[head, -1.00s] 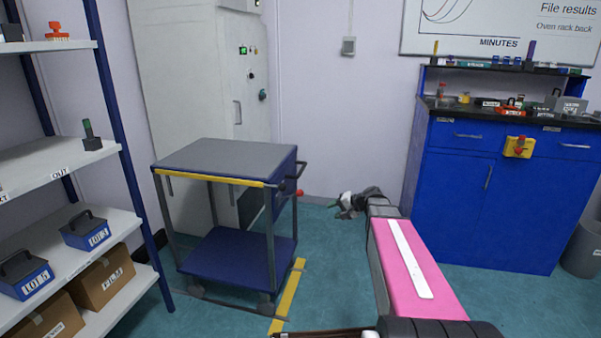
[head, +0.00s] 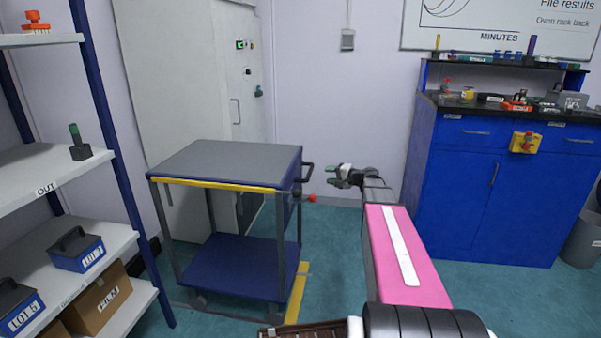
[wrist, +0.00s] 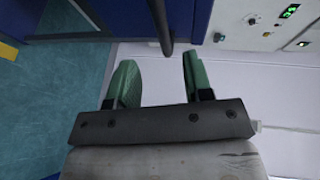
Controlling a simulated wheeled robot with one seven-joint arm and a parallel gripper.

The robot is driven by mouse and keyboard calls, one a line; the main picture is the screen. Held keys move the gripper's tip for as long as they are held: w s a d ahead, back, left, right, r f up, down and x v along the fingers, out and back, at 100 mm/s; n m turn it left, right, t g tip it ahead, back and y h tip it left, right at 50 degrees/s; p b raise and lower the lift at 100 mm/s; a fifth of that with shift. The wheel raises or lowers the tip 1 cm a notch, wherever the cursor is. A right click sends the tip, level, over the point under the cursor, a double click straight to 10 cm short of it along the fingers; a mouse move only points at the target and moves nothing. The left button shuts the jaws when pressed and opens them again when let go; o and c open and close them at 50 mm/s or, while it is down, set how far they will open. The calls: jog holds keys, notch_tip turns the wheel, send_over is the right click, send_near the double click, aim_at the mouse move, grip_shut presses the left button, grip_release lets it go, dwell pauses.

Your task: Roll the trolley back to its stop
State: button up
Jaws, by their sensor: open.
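The trolley (head: 225,163) has a grey top with a yellow front edge, a blue lower shelf and castors. It stands upright left of centre in the head view. Its dark handle (head: 308,168) sticks out on the right side. In the wrist view the handle (wrist: 162,25) is a dark bar just beyond and roughly between the fingertips. My gripper (head: 338,178) is open and empty, just right of the handle with a small gap showing. Its green-padded fingers (wrist: 157,65) show in the wrist view. I cannot make out the trolley's stop with certainty.
A red knob (head: 311,198) sits below the handle. A yellow floor strip (head: 297,295) runs beside the trolley's right legs. A pale cabinet (head: 185,85) stands behind it, shelving (head: 105,110) to the left, a blue bench cupboard (head: 460,190) to the right. Floor between trolley and cupboard is mostly clear.

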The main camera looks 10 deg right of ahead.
aim_at(309, 173)
jog(key=x, duration=1.1)
grip_shut()
